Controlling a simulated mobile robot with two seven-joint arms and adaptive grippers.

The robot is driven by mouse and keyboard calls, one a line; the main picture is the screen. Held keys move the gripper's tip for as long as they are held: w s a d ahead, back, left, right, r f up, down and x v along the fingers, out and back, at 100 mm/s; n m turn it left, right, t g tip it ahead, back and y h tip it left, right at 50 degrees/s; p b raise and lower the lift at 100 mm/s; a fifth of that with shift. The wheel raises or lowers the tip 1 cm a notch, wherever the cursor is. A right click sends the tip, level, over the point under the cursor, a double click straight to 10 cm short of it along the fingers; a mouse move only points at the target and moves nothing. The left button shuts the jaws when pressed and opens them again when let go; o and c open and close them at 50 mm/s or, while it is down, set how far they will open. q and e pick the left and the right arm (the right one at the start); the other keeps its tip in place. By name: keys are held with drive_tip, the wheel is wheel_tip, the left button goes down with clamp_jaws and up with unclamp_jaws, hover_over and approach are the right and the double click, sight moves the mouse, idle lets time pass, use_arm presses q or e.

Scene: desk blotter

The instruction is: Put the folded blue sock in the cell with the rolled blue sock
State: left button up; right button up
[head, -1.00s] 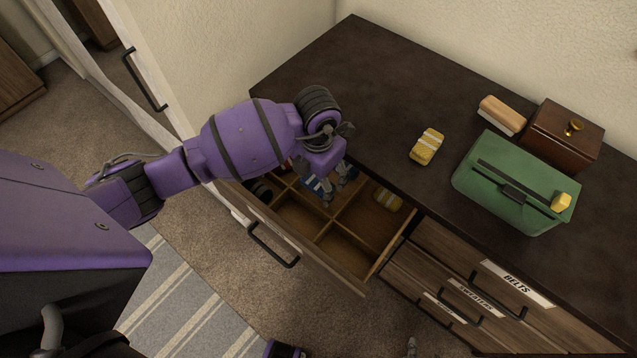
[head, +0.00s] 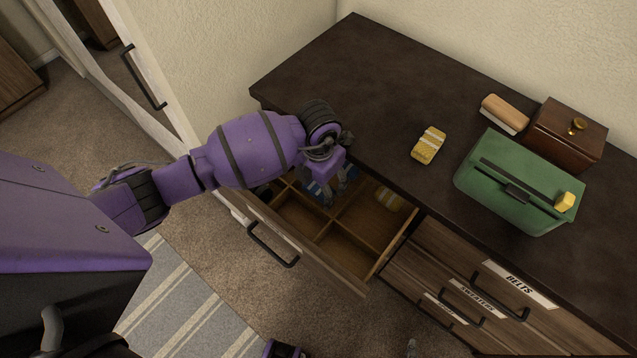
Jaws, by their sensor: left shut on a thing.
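My left gripper (head: 335,192) reaches down into the open drawer (head: 330,270) at its back middle cell. It is shut on the folded blue sock (head: 349,174), which is mostly hidden by the fingers and wrist. Blue with pale stripes (head: 316,190) also shows just left of the fingers, low in that cell. I cannot tell for certain whether this is the rolled blue sock or part of the held one. My right gripper is not clearly seen.
A yellow rolled sock (head: 389,199) lies in the back right cell. A dark item (head: 264,191) sits at the drawer's left end. The front cells look empty. On the dresser top (head: 370,85) are a yellow folded sock (head: 429,145), brush (head: 504,113), wooden box (head: 566,133) and green box (head: 520,185).

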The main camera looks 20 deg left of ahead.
use_arm(q)
drive_tip(key=o, duration=0.8)
drive_tip(key=shift+s+f, duration=0.25)
drive_tip(key=shift+o, duration=0.7)
drive_tip(key=shift+a, duration=0.1)
drive_tip(key=shift+s+f, duration=0.1)
wheel_tip(320, 180, up, 14)
drive_tip(key=p, duration=0.1)
drive_tip(key=shift+w+f, duration=0.2)
drive_tip(key=shift+w, duration=0.05)
